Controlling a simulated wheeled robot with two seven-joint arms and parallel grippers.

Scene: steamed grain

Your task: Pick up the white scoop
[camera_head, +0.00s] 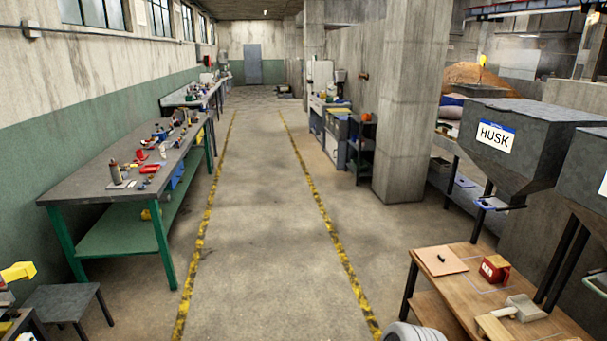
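A pale, whitish-grey piece (525,307) with a short handle pointing left lies on the wooden table (452,288) at the lower right. It looks like the white scoop, but it is too small to be sure. The handle lies close to a light wooden block (494,327). Neither of my grippers can be made out in the head view. A rounded white part shows at the bottom edge, and I cannot tell what it is.
A tan board (440,264) with a small black item and a red box (494,268) lie on the same table. The HUSK hopper (530,145) stands behind it. A green workbench (75,195) and grey stool (62,302) are left. The yellow-lined aisle is clear.

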